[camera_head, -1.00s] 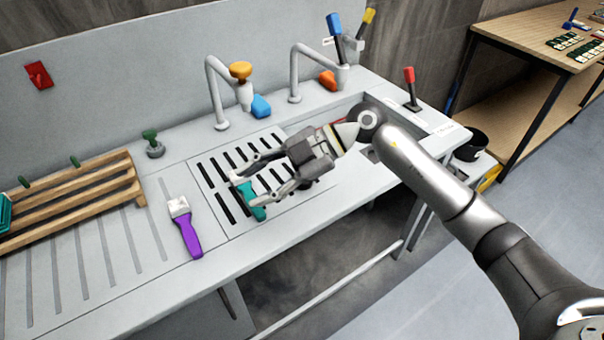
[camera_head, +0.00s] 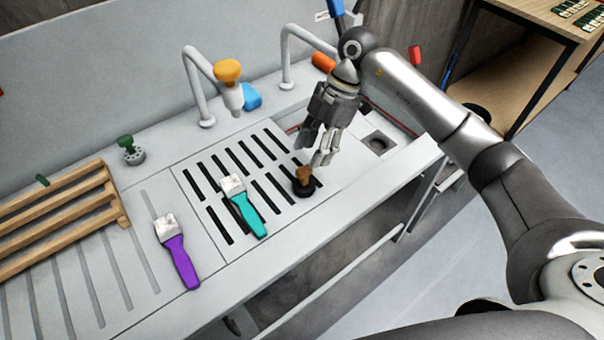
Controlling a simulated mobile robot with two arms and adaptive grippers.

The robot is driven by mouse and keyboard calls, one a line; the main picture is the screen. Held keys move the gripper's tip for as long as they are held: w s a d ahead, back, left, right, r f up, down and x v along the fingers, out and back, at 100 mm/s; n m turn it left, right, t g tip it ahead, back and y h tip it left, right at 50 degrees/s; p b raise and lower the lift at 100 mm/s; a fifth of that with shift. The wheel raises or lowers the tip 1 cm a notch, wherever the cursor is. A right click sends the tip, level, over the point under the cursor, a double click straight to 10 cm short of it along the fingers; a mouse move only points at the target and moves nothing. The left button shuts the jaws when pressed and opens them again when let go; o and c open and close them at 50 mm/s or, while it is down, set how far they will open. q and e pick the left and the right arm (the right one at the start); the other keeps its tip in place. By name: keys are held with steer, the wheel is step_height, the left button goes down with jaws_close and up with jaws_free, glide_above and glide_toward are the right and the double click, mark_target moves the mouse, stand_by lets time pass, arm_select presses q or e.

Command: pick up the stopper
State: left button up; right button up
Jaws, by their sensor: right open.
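The stopper (camera_head: 303,188) has a black round base and a brown knob on top. It stands upright on the slotted drainboard (camera_head: 214,212), near its right side. My right gripper (camera_head: 314,157) is open and points down just above and behind the stopper, its fingertips close to the brown knob. I cannot tell whether they touch it. Nothing is held in the jaws. My left gripper is not in view.
A teal scraper (camera_head: 249,213) lies on the drainboard left of the stopper, and a purple scraper (camera_head: 180,262) lies further left. Two grey taps (camera_head: 196,85) rise behind. A sink basin with a drain (camera_head: 377,144) is to the right. A wooden rack (camera_head: 60,220) is at left.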

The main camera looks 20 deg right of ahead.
mark_target(304, 174)
steer(key=shift+s+a+f, duration=0.2)
steer(key=shift+a+f, duration=0.05)
steer(key=shift+f, duration=0.2)
steer(key=shift+s+a+f, duration=0.15)
steer(key=shift+a+f, duration=0.05)
steer(key=shift+f, duration=0.25)
steer(key=shift+a+f, duration=0.1)
steer(key=shift+f, duration=0.15)
steer(key=p+x, duration=0.2)
steer(key=x, duration=0.3)
steer(key=shift+w, duration=0.1)
steer(key=shift+f, duration=0.2)
steer(key=shift+c, duration=0.2)
steer(key=c, duration=0.5)
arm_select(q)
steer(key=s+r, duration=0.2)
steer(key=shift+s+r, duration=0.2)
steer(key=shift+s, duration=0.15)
arm_select(e)
jaws_close()
